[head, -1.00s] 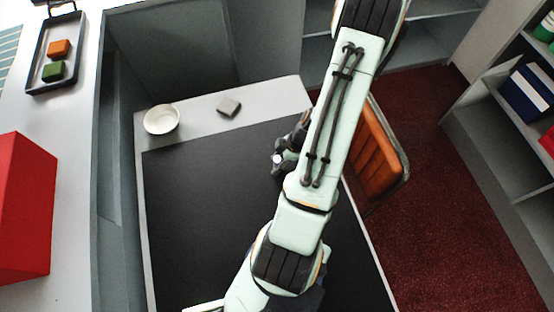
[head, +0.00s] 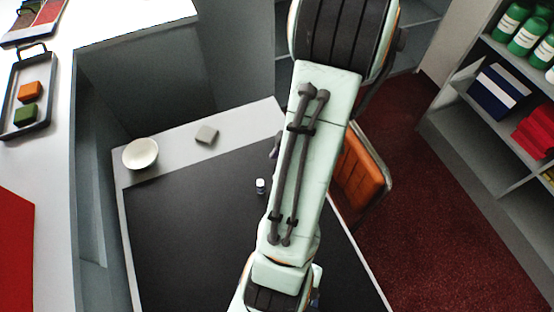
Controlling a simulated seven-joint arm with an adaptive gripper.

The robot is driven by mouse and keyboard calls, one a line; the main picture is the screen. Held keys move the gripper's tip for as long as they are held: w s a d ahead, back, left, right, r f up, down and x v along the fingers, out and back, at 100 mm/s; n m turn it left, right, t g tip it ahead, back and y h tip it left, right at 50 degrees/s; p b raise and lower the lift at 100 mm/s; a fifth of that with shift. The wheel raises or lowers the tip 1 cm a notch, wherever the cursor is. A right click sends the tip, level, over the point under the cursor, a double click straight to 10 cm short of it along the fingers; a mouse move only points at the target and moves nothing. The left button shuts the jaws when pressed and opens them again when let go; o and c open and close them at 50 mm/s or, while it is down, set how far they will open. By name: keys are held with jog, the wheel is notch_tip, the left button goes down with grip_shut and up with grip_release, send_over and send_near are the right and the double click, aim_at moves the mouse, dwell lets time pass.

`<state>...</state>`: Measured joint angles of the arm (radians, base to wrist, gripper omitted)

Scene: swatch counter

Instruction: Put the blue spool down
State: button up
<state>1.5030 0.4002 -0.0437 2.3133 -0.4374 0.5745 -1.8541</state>
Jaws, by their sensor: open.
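The blue spool (head: 261,186) is small, with a white top and a bluish body. It stands upright on the black mat (head: 190,225), just left of my arm. My gripper (head: 276,148) is mostly hidden behind my arm. Only a dark sliver of it shows at the arm's left edge, a little above the spool in the picture. A clear gap shows between that sliver and the spool. The gripper is open, and its fingertips cannot be made out.
A white bowl (head: 140,153) and a grey block (head: 206,134) sit on the light strip behind the mat. A tray (head: 14,95) with orange and green blocks lies on the left counter. An orange chair (head: 362,172) stands right of the table. The mat's left part is clear.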

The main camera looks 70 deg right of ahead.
jog(key=shift+s+d+r, duration=0.1)
jog(key=shift+s+r, duration=0.05)
jog(key=shift+r, duration=0.15)
jog(key=w+a+r+m+g, duration=0.1)
jog(key=w+a+r+g, duration=0.1)
jog(key=w+a+r, duration=0.35)
jog(key=w+a+r+m+g, duration=0.1)
jog(key=w+a+r, duration=0.2)
jog(key=a, duration=0.6)
jog(key=s+a+r+m+g+h, duration=0.1)
jog(key=s+a+r, duration=0.3)
jog(key=a, duration=0.7)
jog(key=shift+s+a+r+m, duration=0.2)
jog(key=shift+s+m, duration=0.45)
jog(key=shift+m, duration=0.25)
